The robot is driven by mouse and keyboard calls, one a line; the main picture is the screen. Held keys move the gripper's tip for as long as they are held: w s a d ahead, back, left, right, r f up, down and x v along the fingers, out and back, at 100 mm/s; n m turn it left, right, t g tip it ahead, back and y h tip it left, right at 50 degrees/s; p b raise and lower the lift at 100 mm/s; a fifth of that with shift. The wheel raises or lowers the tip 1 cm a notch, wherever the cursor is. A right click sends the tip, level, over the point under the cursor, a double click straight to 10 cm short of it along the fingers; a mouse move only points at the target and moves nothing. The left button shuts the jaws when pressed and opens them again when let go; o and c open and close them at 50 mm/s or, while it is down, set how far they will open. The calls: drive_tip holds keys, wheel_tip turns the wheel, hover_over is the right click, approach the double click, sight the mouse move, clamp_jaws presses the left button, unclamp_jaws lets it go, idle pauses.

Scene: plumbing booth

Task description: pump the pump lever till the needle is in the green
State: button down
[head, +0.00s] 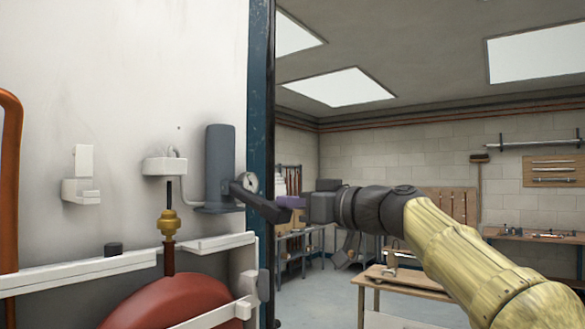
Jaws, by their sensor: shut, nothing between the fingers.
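The pump is a dark grey cylinder (219,165) on a small base against the white wall panel. A small round gauge (250,183) with a pale face sits at its right side. Its needle and any green zone are too small to read. The dark pump lever (262,203) slants down to the right from the pump, below the gauge. My gripper (298,205) comes in from the right and is shut and empty at the lever's outer end. A purple piece shows there. I cannot tell whether the fingers touch the lever.
A red rounded tank (185,305) with a brass fitting (168,225) stands at lower left behind white rails (85,273). A white box (164,166) and bracket (80,190) are on the panel. A blue post (261,90) edges it. A wooden bench (405,283) stands at right.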

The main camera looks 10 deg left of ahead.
drive_tip(key=shift+w+f+b, duration=0.1)
drive_tip(key=shift+f+b, duration=0.35)
drive_tip(key=shift+f, duration=0.2)
drive_tip(key=shift+r, duration=0.15)
drive_tip(key=s+d+r+b, duration=0.2)
drive_tip(key=s+d+r, duration=0.1)
drive_tip(key=d, duration=0.7)
drive_tip(key=shift+s+d+r+b, duration=0.15)
drive_tip(key=shift+s+d+b, duration=0.2)
drive_tip(key=shift+s, duration=0.55)
idle(0.7)
